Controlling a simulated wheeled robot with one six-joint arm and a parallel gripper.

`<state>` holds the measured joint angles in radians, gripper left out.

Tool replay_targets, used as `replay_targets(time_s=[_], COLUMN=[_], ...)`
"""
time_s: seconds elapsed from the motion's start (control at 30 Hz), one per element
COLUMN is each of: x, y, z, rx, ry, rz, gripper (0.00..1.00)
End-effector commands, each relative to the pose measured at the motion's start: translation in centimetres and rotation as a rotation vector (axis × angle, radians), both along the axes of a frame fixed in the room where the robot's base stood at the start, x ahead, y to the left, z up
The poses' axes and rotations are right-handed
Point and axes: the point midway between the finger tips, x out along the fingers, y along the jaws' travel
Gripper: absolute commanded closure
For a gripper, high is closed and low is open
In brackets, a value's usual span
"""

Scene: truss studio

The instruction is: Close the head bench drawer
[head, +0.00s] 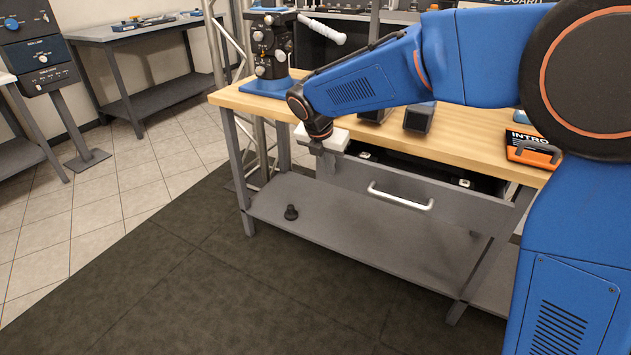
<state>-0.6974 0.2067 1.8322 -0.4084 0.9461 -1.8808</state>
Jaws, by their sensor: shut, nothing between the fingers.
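The head bench drawer (345,176) is pulled out under the wooden top, and its dark inside shows behind the grey front panel. A pale bar handle (400,197) is on the front panel. My gripper (318,149) is shut and empty, at the left end of the drawer front near its top edge. I cannot tell whether it touches the panel. The fingertips are small and partly hidden by the wrist.
The wooden bench top (262,104) carries a black device on a blue base (271,62), dark blocks and an orange-edged "INTRO" board (530,150). The dark floor mat (220,270) in front is clear.

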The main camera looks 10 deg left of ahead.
Motion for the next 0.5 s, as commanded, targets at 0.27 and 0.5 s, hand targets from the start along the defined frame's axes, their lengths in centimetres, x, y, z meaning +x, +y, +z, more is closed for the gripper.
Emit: replay_targets(time_s=[0.27, 0.5], x=[6.3, 9.6], y=[-2.3, -3.5], z=[0.0, 0.0], rx=[0.001, 0.001], ry=[-0.001, 0.000], rz=[-0.004, -0.002], gripper=[1.00, 1.00])
